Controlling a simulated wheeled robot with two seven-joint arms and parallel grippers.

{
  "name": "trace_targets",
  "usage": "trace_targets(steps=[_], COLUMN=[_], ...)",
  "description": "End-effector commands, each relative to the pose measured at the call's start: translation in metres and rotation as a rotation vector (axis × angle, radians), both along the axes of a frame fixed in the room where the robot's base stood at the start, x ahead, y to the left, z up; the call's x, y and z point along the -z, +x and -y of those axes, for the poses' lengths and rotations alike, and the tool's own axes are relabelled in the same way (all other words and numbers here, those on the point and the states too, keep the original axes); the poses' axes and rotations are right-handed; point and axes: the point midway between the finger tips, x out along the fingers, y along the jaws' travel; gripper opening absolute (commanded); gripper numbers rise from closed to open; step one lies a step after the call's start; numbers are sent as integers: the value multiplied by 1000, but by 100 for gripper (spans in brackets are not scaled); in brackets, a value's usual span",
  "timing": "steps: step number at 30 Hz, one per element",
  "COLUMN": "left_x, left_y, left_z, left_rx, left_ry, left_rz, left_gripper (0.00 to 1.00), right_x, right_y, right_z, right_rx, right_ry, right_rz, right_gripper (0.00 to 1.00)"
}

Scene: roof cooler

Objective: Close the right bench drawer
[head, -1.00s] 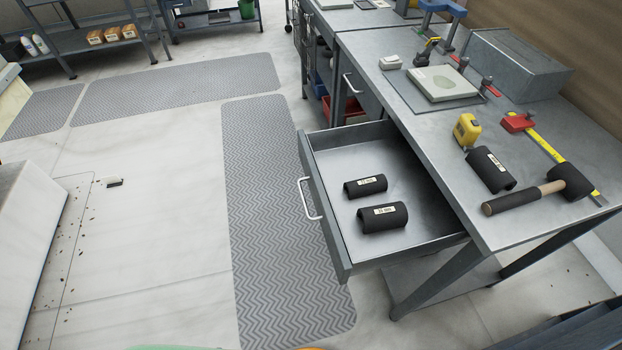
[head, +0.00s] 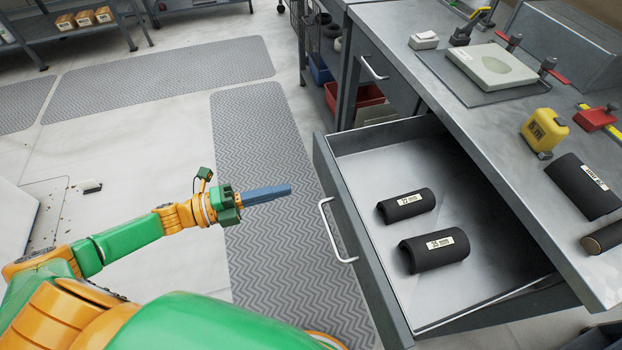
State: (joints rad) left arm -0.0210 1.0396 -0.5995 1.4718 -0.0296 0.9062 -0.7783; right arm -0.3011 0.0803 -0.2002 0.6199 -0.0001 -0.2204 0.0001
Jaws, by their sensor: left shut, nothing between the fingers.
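The right bench drawer (head: 352,222) is pulled far out from under the grey workbench (head: 470,115). Its front carries a light bar handle (head: 333,232). Two black half-round foam pieces, one marked 22 (head: 405,207) and one marked 35 (head: 434,251), lie inside on the drawer floor. My left gripper (head: 288,189) is shut and empty. It points right toward the drawer front, left of the handle and apart from it, above the patterned mat. My right gripper is not in view.
On the bench top are a yellow tape measure (head: 545,131), a black half-round piece (head: 583,187), a stone slab (head: 491,65) and a red-headed ruler clamp (head: 594,118). A second drawer (head: 385,72) sits shut farther back. The patterned mat (head: 240,120) before the bench is clear.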

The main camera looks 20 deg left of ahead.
Motion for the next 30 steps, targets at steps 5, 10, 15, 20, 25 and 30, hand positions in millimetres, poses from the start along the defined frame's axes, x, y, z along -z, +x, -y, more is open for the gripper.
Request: trace_targets(steps=[5,10,15,20,25,30], left_x=[-3,-1,0,1,1,1], left_y=[21,35,39,39,40,44], left_z=[31,50,57,57,58,65], left_rx=[0,-2,-2,-2,-2,-1], left_ry=[-4,0,2,2,2,1], left_rz=[4,0,-2,-2,-2,1], left_gripper=[0,0,0,0,0,0], right_x=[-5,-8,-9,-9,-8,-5], right_y=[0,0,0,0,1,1], right_z=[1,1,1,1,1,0], right_rx=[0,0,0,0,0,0], right_ry=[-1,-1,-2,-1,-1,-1], right_rz=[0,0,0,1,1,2], right_gripper=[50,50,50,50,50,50])
